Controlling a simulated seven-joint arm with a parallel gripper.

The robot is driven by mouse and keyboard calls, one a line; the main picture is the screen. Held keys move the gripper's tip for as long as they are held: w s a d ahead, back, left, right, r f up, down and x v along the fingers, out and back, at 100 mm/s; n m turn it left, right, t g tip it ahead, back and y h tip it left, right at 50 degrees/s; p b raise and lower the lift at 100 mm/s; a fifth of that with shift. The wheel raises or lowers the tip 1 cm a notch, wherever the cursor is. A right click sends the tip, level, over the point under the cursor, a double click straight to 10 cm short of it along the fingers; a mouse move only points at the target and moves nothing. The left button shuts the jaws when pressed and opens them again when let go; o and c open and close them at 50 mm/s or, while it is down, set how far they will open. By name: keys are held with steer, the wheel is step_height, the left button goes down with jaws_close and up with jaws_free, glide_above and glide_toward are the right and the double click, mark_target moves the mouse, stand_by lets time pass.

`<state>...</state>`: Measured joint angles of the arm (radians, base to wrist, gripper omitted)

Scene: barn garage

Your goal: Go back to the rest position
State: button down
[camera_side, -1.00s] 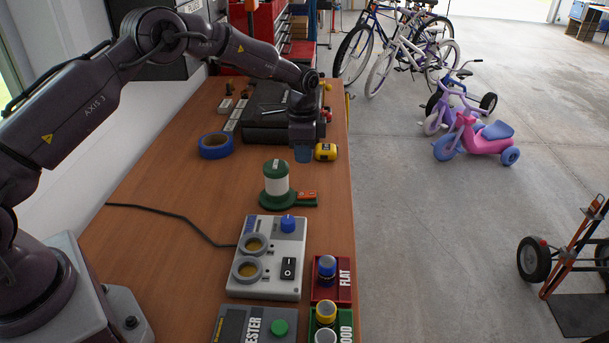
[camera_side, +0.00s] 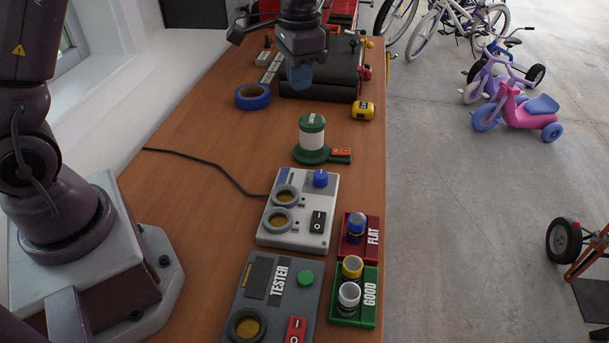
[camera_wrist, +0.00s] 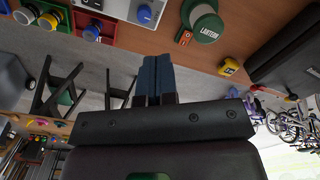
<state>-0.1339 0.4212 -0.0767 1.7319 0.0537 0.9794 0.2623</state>
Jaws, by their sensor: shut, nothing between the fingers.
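My gripper (camera_side: 300,76) is raised over the far part of the wooden bench, in front of the black case, with its blue fingertips pointing down. In the wrist view my gripper (camera_wrist: 154,78) shows its two blue fingers pressed together with nothing between them. The green and white lantern (camera_side: 312,135) stands upright on the bench, apart from my gripper and nearer the side camera. The lantern also shows at the top of the wrist view (camera_wrist: 205,24).
Blue tape (camera_side: 253,97), a yellow tape measure (camera_side: 363,111) and a black case (camera_side: 335,80) lie at the far end. A grey charger (camera_side: 297,235), tester (camera_side: 262,310), red FLAT tray (camera_side: 372,237) and green GOOD tray (camera_side: 368,311) are nearer.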

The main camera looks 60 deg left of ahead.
steer(key=s+d+r+n+t, duration=0.1)
steer(key=s+r, duration=0.4)
steer(key=s, duration=0.6)
steer(key=s+d+r+n+t, duration=0.1)
steer(key=s+r+t, duration=0.3)
steer(key=s, duration=0.6)
step_height(320, 180, up, 2)
steer(key=shift+s+d+r+n, duration=0.1)
steer(key=shift+s+d+n, duration=0.25)
steer(key=shift+d, duration=0.3)
